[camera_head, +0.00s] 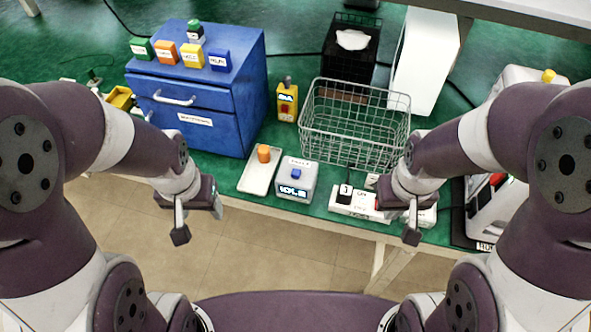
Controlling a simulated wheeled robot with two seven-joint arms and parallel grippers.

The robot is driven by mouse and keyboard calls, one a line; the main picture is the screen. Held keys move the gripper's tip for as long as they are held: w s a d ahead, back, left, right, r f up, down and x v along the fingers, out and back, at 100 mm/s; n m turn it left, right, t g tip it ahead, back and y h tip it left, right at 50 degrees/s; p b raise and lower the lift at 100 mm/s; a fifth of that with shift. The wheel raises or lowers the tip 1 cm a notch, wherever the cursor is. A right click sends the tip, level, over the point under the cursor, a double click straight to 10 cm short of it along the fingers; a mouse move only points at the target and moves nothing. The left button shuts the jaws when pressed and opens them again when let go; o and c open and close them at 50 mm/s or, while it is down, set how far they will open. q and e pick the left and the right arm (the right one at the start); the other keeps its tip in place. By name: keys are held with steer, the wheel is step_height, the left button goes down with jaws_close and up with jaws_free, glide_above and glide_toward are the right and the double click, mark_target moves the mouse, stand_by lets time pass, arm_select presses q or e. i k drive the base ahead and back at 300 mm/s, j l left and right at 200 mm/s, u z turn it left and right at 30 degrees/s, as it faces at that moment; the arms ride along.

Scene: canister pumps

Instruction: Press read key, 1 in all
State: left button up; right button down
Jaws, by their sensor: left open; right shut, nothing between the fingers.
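A label behind the key is too small to read surely. I cannot tell which key is the read key. A yellow device (287,102) with a small display and a red part stands behind it. My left gripper (198,222) is open and empty, in front of the table edge, left of the box. My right gripper (411,234) is shut and empty, to the right of the box.
A wire basket (355,125) stands behind a white switch strip (352,205). A blue drawer cabinet (225,105) with coloured blocks on top is at left. A white box (424,50) stands at the back right.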

mark_target(296, 172)
steer(key=z, duration=1.05)
steer(key=j+z, duration=0.15)
steer(key=z, duration=0.15)
steer(key=j+z, duration=0.3)
steer(key=j, duration=0.9)
